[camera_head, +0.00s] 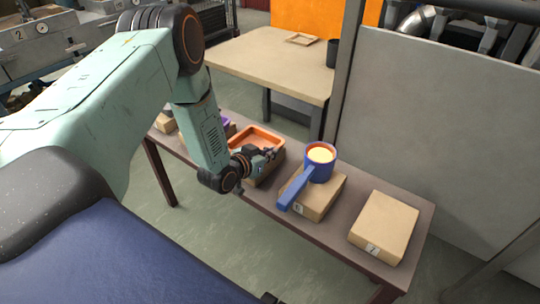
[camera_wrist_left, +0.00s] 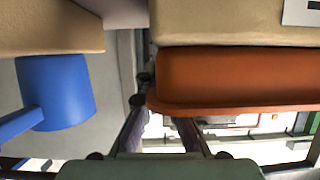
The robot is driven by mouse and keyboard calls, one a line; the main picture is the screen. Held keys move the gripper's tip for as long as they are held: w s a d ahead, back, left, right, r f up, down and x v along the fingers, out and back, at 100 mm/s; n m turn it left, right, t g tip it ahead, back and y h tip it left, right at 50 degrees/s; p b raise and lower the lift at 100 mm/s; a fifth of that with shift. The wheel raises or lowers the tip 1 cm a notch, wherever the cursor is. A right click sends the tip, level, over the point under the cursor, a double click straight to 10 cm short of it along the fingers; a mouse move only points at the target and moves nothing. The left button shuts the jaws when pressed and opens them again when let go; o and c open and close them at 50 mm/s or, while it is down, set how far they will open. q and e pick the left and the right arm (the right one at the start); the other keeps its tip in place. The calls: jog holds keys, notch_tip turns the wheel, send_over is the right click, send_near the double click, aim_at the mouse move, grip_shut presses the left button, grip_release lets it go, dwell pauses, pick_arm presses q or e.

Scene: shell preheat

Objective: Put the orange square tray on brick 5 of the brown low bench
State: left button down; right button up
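The orange square tray (camera_head: 258,139) sits on a tan brick on the brown low bench (camera_head: 415,252), just left of the brick marked 6. My arm hides the number on its brick. The wrist view looks upside down; there the tray (camera_wrist_left: 235,78) lies flat against its brick (camera_wrist_left: 235,22). My left gripper (camera_head: 268,156) is at the tray's near right side. In the wrist view its fingers (camera_wrist_left: 160,112) stand apart at the tray's edge, one beside it and one partly hidden behind it. Whether they touch the tray is unclear. My right gripper is out of view.
A blue pan (camera_head: 318,165) with pale contents stands on brick 6 (camera_head: 320,196), its handle toward me. Brick 7 (camera_head: 385,225) is bare. A purple item (camera_head: 229,127) is left of the tray, partly hidden. A grey panel (camera_head: 430,130) and wooden table (camera_head: 270,62) stand behind.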

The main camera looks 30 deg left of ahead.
pick_arm(q)
jog(key=shift+s, duration=0.1)
jog(key=c, duration=1.5)
grip_release()
jog(key=shift+r, duration=0.15)
jog(key=d+p+v, duration=0.1)
jog(key=p+v, duration=0.4)
jog(key=v, duration=0.6)
jog(key=s+d+f+g, duration=0.7)
jog(key=s+d, duration=0.3)
jog(key=s, duration=0.3)
jog(key=s+g, duration=0.2)
jog(key=s, duration=0.3)
jog(key=s+g, duration=0.2)
jog(key=s, duration=0.4)
jog(key=s+d+n+g+y, duration=0.1)
jog(key=s+g, duration=0.1)
jog(key=s, duration=0.3)
jog(key=shift+s+d+f, duration=0.1)
jog(key=shift+s+f, duration=0.05)
jog(key=shift+s, duration=0.1)
